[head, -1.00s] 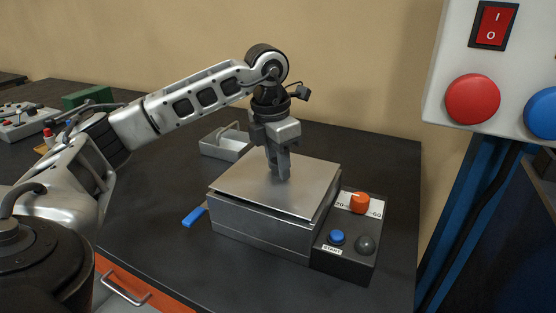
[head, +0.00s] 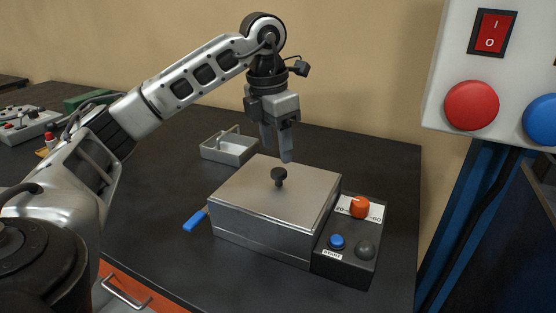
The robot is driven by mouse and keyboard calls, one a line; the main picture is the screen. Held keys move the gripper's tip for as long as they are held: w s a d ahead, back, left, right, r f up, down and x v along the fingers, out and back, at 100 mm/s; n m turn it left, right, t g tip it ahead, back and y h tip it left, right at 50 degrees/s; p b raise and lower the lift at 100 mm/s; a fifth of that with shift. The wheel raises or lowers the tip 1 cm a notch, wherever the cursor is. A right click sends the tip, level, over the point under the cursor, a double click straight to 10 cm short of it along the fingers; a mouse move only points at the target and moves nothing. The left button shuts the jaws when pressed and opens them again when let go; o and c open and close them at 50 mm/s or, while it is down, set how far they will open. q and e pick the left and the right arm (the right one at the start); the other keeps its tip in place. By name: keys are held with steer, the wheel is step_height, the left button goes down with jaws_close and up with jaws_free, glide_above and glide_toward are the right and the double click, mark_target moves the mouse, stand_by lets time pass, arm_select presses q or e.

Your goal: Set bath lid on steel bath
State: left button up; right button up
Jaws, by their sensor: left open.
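The bath lid (head: 255,188) is a flat steel plate with a black knob (head: 279,176) near its middle. It lies flat on top of the steel bath (head: 262,234), and its edges line up with the bath's rim. My left gripper (head: 276,153) is open and empty above and just behind the knob, clear of the lid. My right gripper does not show.
A control box with an orange dial (head: 360,207) and a blue button (head: 337,242) adjoins the bath's right side. A blue-handled tool (head: 195,220) lies at its left. A grey tray (head: 229,148) stands behind. A panel (head: 497,70) hangs at right.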

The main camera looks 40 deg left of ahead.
mark_target(273, 173)
arm_select(q)
step_height(273, 173, up, 7)
steer(key=p, duration=0.2)
steer(key=shift+s, duration=0.4)
